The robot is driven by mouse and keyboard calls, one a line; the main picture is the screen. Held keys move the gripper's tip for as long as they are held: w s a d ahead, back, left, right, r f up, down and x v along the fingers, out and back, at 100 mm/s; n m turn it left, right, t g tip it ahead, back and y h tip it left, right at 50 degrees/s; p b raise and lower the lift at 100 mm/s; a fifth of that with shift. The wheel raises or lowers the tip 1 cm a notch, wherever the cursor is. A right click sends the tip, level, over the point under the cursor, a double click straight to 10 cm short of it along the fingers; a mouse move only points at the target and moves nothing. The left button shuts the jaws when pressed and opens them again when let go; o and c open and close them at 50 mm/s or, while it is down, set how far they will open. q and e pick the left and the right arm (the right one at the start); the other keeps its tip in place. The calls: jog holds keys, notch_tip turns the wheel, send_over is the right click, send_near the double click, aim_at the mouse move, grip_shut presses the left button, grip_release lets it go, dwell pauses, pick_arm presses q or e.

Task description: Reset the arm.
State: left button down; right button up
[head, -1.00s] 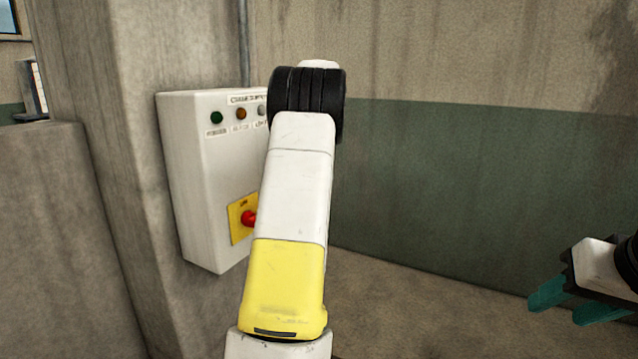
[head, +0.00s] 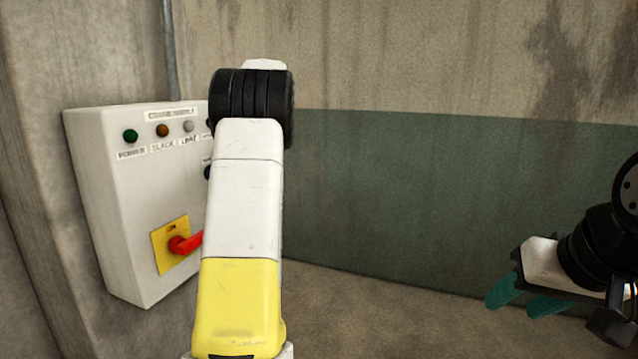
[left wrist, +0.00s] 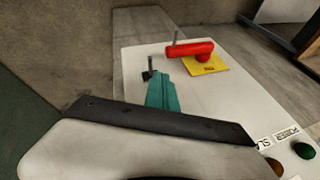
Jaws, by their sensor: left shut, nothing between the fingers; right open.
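My left arm (head: 237,210) rises through the middle of the head view, in front of the right part of a white control box. Its gripper is hidden there. In the left wrist view my left gripper (left wrist: 165,92) shows teal fingers, shut and empty. They appear over the white box face (left wrist: 130,62), beside the red rotary switch handle (left wrist: 190,49) and apart from it in the picture. The handle (head: 186,244) sits on a yellow plate (head: 163,262) in the head view. My right gripper (head: 520,293) is open and empty at the right, far from the box.
The control box (head: 125,215) has green, amber and white lamps with labels. It is mounted by a concrete pillar (head: 30,130) at the left. A beige and green wall (head: 400,200) stands behind. The area between my arms is clear.

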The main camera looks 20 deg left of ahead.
pick_arm(q)
jog(key=s+d+f+m+t+h, duration=0.2)
jog(key=s+d+m, duration=0.3)
jog(key=d, duration=0.5)
jog(key=s+d+f+m+t+h, duration=0.2)
jog(key=s+d+m+t, duration=0.2)
jog(key=s+d, duration=0.6)
jog(key=s+d+f+m+t+h, duration=0.1)
jog(key=s+d+m+t+h, duration=0.1)
jog(key=s+d+m, duration=0.3)
jog(key=s+d+h, duration=0.1)
jog(key=s+d, duration=0.2)
jog(key=d, duration=0.2)
jog(key=shift+s+d+f+m+t, duration=0.15)
jog(key=shift+d+f+m+t, duration=0.25)
